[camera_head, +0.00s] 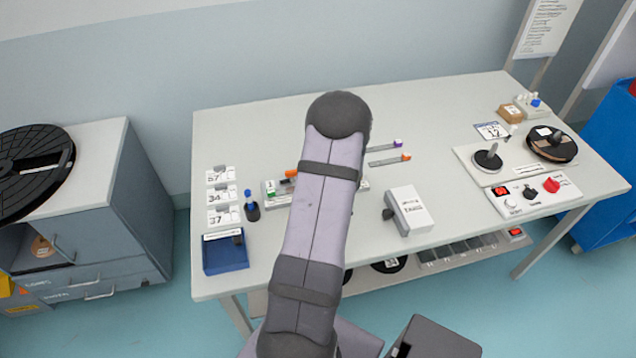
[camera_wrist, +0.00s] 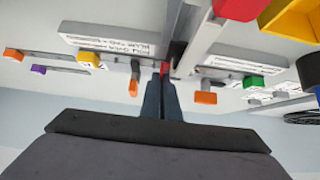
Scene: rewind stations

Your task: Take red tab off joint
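In the wrist view, my gripper (camera_wrist: 162,80) reaches in with its two dark fingers close together. A small red tab (camera_wrist: 165,68) shows right at the fingertips, and the fingers look closed on it. The joint lies around this spot, among pale labelled strips (camera_wrist: 115,42), but its details are too small to tell. In the head view, my arm hides the gripper, the red tab and much of the joint's fixture (camera_head: 270,194) on the table.
Orange-handled (camera_wrist: 205,97) and green (camera_wrist: 252,82) pieces lie close to the fingers. A larger red block (camera_wrist: 240,9) is near the top edge. A white box (camera_head: 410,211) stands right of my arm, and a blue bin (camera_head: 225,256) stands left. The table's back middle is clear.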

